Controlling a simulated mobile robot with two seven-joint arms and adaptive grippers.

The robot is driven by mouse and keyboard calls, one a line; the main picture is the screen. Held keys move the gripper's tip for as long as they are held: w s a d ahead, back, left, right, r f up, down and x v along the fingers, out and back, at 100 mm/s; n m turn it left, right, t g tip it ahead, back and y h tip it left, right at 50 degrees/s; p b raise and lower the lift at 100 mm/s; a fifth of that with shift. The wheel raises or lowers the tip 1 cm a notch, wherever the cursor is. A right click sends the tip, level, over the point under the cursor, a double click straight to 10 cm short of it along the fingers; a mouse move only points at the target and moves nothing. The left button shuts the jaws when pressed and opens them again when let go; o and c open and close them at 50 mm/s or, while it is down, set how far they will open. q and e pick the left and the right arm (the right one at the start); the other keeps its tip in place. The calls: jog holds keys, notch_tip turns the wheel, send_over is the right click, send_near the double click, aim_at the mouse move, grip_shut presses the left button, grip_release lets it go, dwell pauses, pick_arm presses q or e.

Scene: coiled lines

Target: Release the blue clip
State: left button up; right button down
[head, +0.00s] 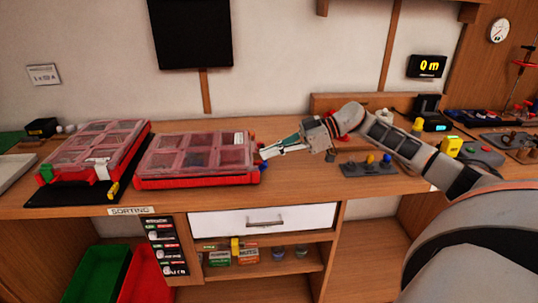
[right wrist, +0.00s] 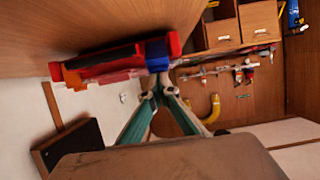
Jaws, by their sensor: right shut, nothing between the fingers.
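The blue clip (head: 262,166) is on the right end of the middle red case (head: 150,182), which has a clear compartment lid. It also shows in the right wrist view as a blue block (right wrist: 157,53) at the end of the red case (right wrist: 105,62). My right gripper (head: 264,154) reaches in from the right. Its fingertips are together with nothing between them, close to the blue clip. In the right wrist view the fingertips (right wrist: 158,84) meet just below the clip in the picture. I cannot tell whether they touch it or whether it is latched. My left gripper is not in view.
A second red case (head: 68,176) with green, white and yellow clips lies on a black mat (head: 75,193) at left. A grey block with coloured knobs (head: 370,168) stands right of my gripper. The wooden bench front (head: 300,193) is clear.

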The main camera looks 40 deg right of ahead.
jog(key=shift+s+d+f, duration=0.15)
jog(key=shift+a, duration=0.2)
jog(key=shift+w+a+f+p, duration=0.1)
jog(key=shift+w+a+p, duration=0.15)
jog(key=shift+w+p, duration=0.1)
jog(key=shift+w+a+f, duration=0.15)
jog(key=shift+a+f, duration=0.05)
jog(key=shift+a, duration=0.1)
